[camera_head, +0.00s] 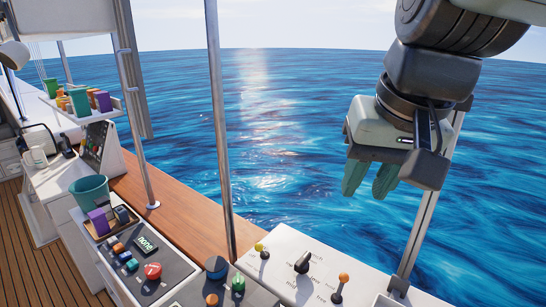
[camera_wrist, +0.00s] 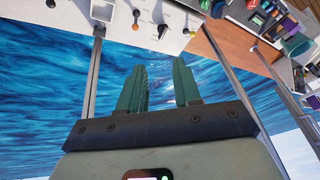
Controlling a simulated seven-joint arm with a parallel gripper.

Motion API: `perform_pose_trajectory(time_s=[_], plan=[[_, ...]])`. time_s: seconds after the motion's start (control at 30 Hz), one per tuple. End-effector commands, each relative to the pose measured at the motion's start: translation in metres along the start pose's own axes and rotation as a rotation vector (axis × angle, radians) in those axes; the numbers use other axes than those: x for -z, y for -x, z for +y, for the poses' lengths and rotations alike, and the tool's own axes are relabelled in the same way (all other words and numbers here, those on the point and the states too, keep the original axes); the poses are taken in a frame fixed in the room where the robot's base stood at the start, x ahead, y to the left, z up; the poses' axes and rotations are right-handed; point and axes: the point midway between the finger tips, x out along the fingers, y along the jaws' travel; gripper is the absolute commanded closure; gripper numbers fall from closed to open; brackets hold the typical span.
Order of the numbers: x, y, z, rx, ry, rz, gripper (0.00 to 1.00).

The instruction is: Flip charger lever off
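A white panel (camera_head: 283,280) at the bottom of the head view carries a lever with a yellow knob (camera_head: 260,247), a black rotary knob (camera_head: 302,263) and a lever with an orange knob (camera_head: 343,278). The printed labels are too small to read, so I cannot tell which lever is the charger's. The same panel shows at the top edge of the wrist view, with the black knob (camera_wrist: 163,30) in it. My gripper (camera_head: 371,178) hangs above and beyond the panel, over the water, touching nothing. Its green fingers (camera_wrist: 160,78) are apart and empty.
A dark control panel with a red button (camera_head: 152,270) lies left of the white panel. A teal bucket (camera_head: 90,191) and a wooden tray stand farther left. Metal posts (camera_head: 221,130) rise at the deck edge, one close to my gripper. The space above the white panel is clear.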

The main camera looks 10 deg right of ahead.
Motion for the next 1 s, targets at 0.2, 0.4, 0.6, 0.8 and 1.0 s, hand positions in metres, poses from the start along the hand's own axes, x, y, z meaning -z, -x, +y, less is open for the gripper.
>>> perform_pose_trajectory(time_s=[0.2, 0.4, 0.6, 0.8, 1.0], plan=[[0.052, 0.004, 0.119, -0.158, -0.383, -0.084, 1.0], [0.054, 0.012, 0.245, -0.327, -0.719, -0.165, 1.0], [0.05, -0.022, 0.316, -0.44, -0.931, -0.272, 1.0], [0.056, -0.11, 0.336, -0.484, -1.045, -0.384, 1.0], [0.044, -0.199, 0.349, -0.528, -1.153, -0.492, 1.0]])
